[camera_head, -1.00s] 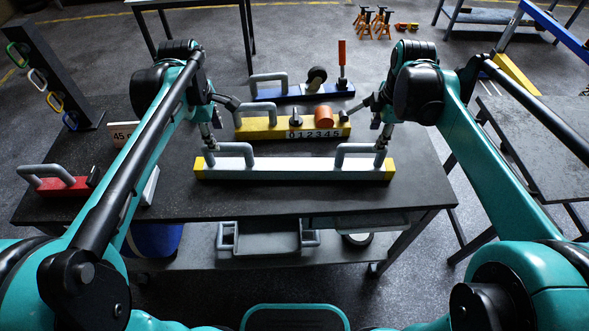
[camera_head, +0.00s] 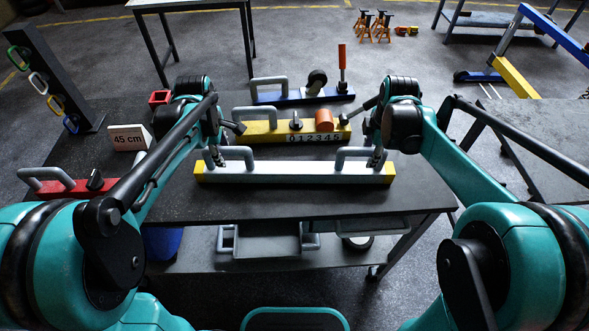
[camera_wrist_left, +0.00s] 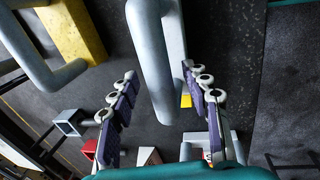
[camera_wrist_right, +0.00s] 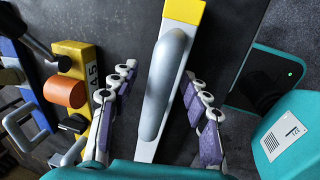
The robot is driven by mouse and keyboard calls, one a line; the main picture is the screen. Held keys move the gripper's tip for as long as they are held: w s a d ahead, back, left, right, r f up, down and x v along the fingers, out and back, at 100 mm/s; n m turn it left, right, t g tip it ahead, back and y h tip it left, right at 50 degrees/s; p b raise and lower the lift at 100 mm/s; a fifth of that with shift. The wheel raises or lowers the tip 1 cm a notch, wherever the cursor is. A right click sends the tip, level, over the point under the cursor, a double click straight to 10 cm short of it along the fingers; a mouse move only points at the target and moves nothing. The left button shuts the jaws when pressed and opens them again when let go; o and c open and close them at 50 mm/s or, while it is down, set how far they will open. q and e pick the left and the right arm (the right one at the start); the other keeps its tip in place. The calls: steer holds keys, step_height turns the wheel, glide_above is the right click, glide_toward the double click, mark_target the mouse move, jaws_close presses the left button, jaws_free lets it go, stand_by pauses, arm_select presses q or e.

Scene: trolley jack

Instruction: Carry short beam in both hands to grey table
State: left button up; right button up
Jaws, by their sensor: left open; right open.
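The short beam (camera_head: 294,174) is pale grey with yellow ends and lies along the front of the dark table. It has a grey handle near each end. My left gripper (camera_head: 215,157) is open at its left handle (camera_head: 236,152); in the left wrist view the handle (camera_wrist_left: 152,60) runs between the parted fingers. My right gripper (camera_head: 377,158) is open at the right handle (camera_head: 352,152); in the right wrist view that handle (camera_wrist_right: 163,90) lies between the fingers. A dark grey table (camera_head: 520,130) stands at the right, and a light-topped one (camera_head: 185,3) at the back.
Behind the beam lie a yellow beam (camera_head: 262,132) with digits and an orange cylinder, and a blue beam (camera_head: 300,95). A red beam (camera_head: 66,189) and a "45 cm" sign (camera_head: 128,138) are at the left. A gap of floor separates the dark table from the right one.

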arm_select(q)
jaws_close()
arm_select(e)
jaws_close()
arm_select(q)
steer(key=shift+r, duration=0.15)
arm_select(e)
steer(key=shift+r, duration=0.2)
